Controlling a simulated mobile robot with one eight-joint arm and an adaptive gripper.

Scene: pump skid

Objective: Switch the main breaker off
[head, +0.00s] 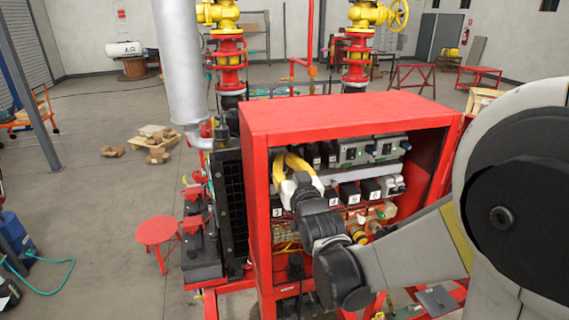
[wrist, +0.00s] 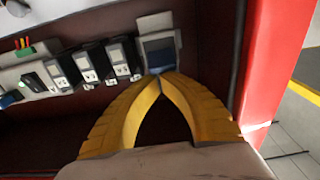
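My gripper (wrist: 158,77) has two yellow curved fingers whose tips meet, with nothing visible between them. In the head view it (head: 291,160) reaches into the upper left of the open red cabinet (head: 345,112). In the wrist view the tips lie at the lower edge of a wide grey device with a blue-grey face (wrist: 159,48), at the right end of the device row. This looks like the main breaker, though I read no label. I cannot tell whether the tips touch it. Its lever position is not clear. In the head view the gripper hides that spot.
Several smaller modules (wrist: 92,65) stand left of the wide device. The cabinet's red side wall (wrist: 262,60) is close on the right in the wrist view. In the head view, numbered black blocks (head: 350,194) sit on a lower row. A red stool (head: 157,231) stands on the floor at left.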

